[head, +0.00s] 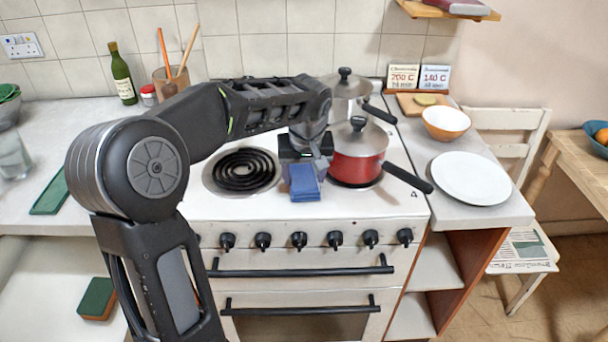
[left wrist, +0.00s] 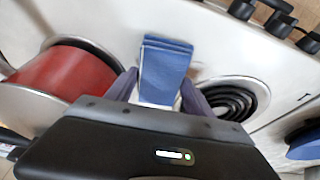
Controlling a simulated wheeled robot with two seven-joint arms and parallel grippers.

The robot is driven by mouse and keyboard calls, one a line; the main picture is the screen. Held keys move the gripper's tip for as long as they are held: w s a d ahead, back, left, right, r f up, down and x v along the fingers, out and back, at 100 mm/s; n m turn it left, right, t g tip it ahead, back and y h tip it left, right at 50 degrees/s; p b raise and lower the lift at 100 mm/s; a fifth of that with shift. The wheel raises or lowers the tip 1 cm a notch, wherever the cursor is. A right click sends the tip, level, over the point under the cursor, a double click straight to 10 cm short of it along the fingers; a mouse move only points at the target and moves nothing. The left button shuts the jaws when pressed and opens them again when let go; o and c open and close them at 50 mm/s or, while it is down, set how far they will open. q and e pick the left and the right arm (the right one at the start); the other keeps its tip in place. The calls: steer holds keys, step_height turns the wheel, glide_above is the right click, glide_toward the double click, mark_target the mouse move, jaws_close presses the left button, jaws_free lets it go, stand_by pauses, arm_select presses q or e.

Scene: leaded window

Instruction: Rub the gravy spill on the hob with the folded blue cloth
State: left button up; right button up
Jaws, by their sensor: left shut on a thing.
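The folded blue cloth (head: 304,184) is at the front middle of the white hob (head: 265,207), between the black coil ring (head: 244,170) and the red pan (head: 357,160). My left gripper (head: 303,160) is shut on the cloth from above. In the left wrist view the cloth (left wrist: 165,68) sticks out between the two fingers (left wrist: 158,95). I cannot tell whether the cloth touches the hob surface. No gravy spill shows; the cloth or my gripper may hide it. My right gripper is not in view.
The red pan's black handle (head: 408,178) juts to the front right. A steel pot (head: 344,92) stands behind it. Several knobs (head: 299,240) line the front edge. A white plate (head: 470,178) and a bowl (head: 446,122) are on the right counter.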

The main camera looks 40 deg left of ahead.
mark_target(303, 167)
arm_select(q)
steer(key=shift+w+a+p, duration=0.5)
steer(key=shift+w+a, duration=0.15)
steer(key=shift+w, duration=0.25)
steer(key=shift+w+a+f, duration=0.15)
steer(key=shift+w+a, duration=0.35)
steer(key=shift+w, duration=0.05)
steer(key=shift+d, duration=0.1)
steer(key=shift+s+d+f+b, duration=0.15)
steer(key=shift+s+d+b, duration=0.4)
steer(key=shift+s+b, duration=0.25)
steer(key=shift+s+d+b, duration=0.3)
steer(key=shift+s+d, duration=0.25)
steer(key=shift+s, duration=0.2)
